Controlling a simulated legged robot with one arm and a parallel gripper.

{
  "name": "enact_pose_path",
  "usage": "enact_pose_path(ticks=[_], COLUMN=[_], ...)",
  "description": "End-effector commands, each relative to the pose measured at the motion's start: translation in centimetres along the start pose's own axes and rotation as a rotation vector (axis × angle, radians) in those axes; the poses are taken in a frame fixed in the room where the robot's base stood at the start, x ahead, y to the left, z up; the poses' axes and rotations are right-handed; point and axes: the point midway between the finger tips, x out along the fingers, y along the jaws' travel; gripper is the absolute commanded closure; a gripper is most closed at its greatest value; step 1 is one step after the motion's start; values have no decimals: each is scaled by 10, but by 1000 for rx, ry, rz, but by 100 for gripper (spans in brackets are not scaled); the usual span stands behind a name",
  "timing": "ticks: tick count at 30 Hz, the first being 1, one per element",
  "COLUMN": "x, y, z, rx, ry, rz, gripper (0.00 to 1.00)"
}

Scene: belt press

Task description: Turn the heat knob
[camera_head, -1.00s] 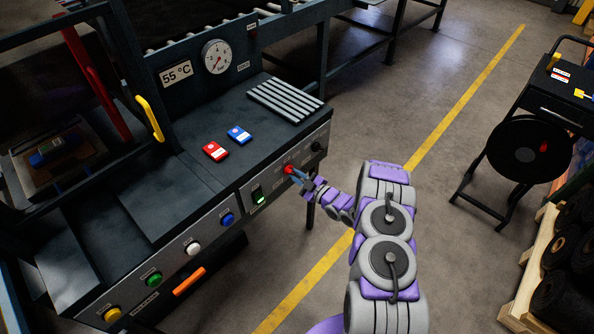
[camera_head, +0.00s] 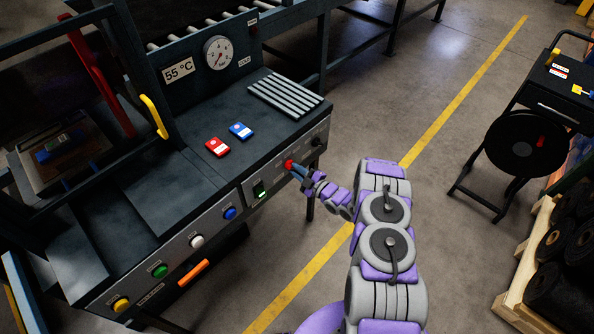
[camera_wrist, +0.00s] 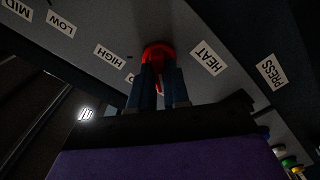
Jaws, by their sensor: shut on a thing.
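The heat knob is red (camera_head: 289,164) and sits on the grey front panel of the press, right of the lit green switch. In the wrist view the red knob (camera_wrist: 158,52) is beside the label HEAT, with the labels HIGH, LOW and MID to its left. My gripper (camera_head: 297,170) reaches the panel from the right. In the wrist view its two blue fingers (camera_wrist: 160,75) are shut on the knob, one on each side. The fingers hide part of the knob, and I cannot tell which label it points at.
A black knob (camera_head: 317,141) is to the right on the same panel. The lit switch (camera_head: 259,190) and a blue button (camera_head: 230,213) are to the left. A display (camera_head: 179,69) reads 55 °C. The floor right of the press is clear up to a black reel stand (camera_head: 525,146).

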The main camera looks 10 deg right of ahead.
Motion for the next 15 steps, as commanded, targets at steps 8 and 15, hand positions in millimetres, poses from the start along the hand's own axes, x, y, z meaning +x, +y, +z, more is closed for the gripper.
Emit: enact_pose_path(ticks=[8,15], x=[0,0], y=[-1,-1], z=[0,0], rx=[0,1], ry=[0,0], rz=[-1,-1], gripper=[64,58])
